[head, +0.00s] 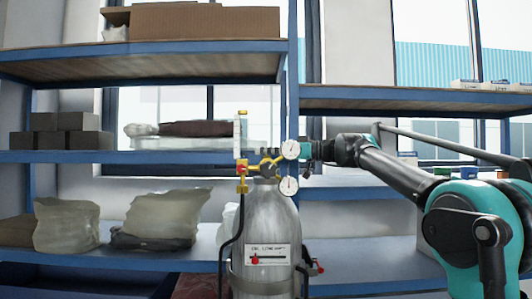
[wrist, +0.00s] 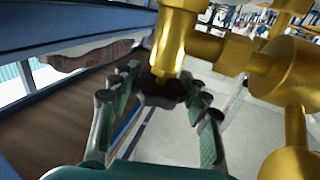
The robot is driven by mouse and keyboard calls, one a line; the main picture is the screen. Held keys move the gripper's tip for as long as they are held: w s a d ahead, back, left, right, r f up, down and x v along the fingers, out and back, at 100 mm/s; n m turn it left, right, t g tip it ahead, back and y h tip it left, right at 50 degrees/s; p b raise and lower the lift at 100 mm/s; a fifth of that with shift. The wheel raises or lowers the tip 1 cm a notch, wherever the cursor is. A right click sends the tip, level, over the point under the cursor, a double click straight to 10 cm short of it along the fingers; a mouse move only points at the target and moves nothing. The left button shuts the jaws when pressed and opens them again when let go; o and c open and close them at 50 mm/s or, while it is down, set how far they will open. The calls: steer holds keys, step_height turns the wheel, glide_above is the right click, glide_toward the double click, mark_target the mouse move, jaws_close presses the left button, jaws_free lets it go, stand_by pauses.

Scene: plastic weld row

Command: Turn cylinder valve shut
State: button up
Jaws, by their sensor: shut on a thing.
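A grey gas cylinder (head: 265,222) stands upright in the head view, with a label and brass fittings (head: 266,168) on its top. Two round white gauges, an upper one (head: 290,149) and a lower one (head: 289,186), sit on the fittings. My gripper (head: 306,151) reaches in from the right at the height of the upper gauge, which partly hides it. In the wrist view, a dark valve knob (wrist: 163,92) at the end of a brass stem (wrist: 174,45) lies between my gripper's fingers (wrist: 163,86). The fingers are closed on the knob's sides.
Blue-framed shelves (head: 140,157) stand behind, bearing wrapped bags (head: 66,223), dark boxes (head: 60,140) and a cardboard box (head: 206,21). A black hose (head: 228,245) runs down the cylinder's left side. Brass piping (wrist: 275,70) is close on the right in the wrist view.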

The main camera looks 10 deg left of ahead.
steer(key=shift+m+t, duration=1)
steer(key=shift+t, duration=0.6)
steer(key=o, duration=1.2)
steer(key=shift+r, duration=0.1)
step_height(320, 180, up, 10)
steer(key=shift+f, duration=0.1)
